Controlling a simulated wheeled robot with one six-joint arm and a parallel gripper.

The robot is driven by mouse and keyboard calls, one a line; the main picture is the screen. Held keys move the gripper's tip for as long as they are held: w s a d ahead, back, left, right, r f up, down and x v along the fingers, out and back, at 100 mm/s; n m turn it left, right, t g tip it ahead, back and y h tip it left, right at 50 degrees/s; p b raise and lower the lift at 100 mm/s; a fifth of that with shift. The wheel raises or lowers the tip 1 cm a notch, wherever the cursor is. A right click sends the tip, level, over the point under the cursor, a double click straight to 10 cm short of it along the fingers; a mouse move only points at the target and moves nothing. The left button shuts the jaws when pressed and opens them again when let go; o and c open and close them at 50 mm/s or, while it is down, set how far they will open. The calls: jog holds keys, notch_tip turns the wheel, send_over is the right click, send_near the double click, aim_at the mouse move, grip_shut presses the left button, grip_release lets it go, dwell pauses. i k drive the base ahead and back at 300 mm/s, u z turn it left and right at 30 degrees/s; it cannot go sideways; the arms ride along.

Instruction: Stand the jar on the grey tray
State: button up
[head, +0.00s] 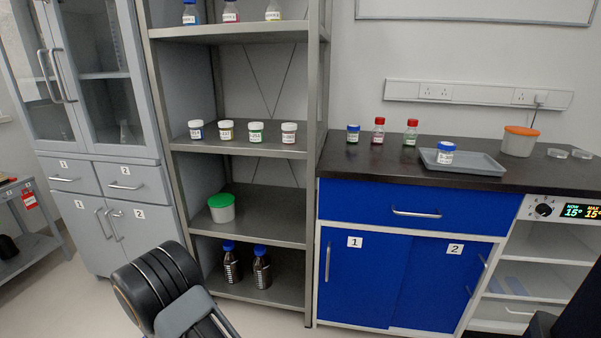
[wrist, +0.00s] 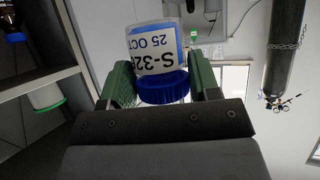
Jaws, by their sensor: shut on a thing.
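My gripper (wrist: 162,78) is shut on a jar (wrist: 153,60) in the wrist view. This jar has a ribbed blue lid and a white label with "S-32" and "25 OCT", which shows upside down in the picture. The green finger pads press on its two sides. The head view does not show the gripper or the held jar, only part of my arm at the bottom. The grey tray (head: 481,168) lies on the dark counter at the right of the head view. Another blue-lidded jar (head: 445,154) stands on its left part; the tray's right part is bare.
Behind and left of the tray stand a small jar (head: 353,134) and two red-capped bottles (head: 378,131). An orange-lidded tub (head: 518,142) is behind its right end. The grey shelf rack (head: 312,150) holds several jars, a green-lidded tub (head: 222,210) and bottles.

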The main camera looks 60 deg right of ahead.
aim_at(475, 163)
jog(key=z, duration=2.05)
